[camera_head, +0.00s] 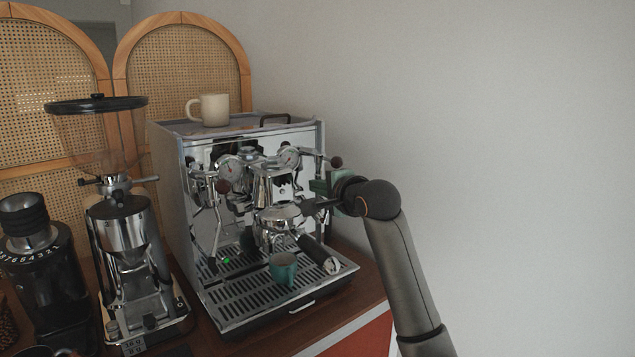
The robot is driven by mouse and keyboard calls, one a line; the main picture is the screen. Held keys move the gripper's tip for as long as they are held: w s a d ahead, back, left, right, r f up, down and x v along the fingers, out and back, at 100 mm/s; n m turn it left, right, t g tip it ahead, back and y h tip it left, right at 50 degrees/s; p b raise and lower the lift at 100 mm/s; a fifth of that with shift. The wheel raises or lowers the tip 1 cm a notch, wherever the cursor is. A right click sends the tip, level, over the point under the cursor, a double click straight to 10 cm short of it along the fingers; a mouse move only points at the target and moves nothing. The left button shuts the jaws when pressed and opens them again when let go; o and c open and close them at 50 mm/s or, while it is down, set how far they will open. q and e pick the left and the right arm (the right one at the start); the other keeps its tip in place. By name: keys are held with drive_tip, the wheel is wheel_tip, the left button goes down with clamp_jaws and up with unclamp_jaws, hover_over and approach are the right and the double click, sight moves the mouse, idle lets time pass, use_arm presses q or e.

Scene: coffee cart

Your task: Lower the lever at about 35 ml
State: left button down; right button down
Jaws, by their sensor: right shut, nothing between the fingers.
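The chrome espresso machine (170,180) stands on the cart. Its group head (272,190) is at the front middle, with a portafilter whose black handle (318,252) points forward and right. A teal cup (283,269) stands on the drip tray below the portafilter. My right gripper (307,207) is shut and empty, right beside the group head. I cannot make out the brew lever; the gripper covers part of the group's right side. The liquid level in the cup is too small to read. My left gripper is out of view.
A green light (226,261) glows at the drip tray (240,310). A cream mug (214,109) sits on top of the machine. A grinder (125,235) and a black grinder (45,270) stand at the left. A plain wall and free space lie at the right.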

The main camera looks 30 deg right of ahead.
sight(318, 217)
drive_tip(key=shift+f+b, duration=1.35)
drive_tip(key=shift+f, duration=1.85)
drive_tip(key=shift+s+r, duration=0.1)
drive_tip(key=shift+r, duration=0.1)
drive_tip(key=p+v, duration=0.3)
drive_tip(key=v, duration=0.5)
drive_tip(key=shift+s+r+p, duration=0.2)
drive_tip(key=shift+r+p, duration=0.05)
drive_tip(key=shift+p, duration=0.1)
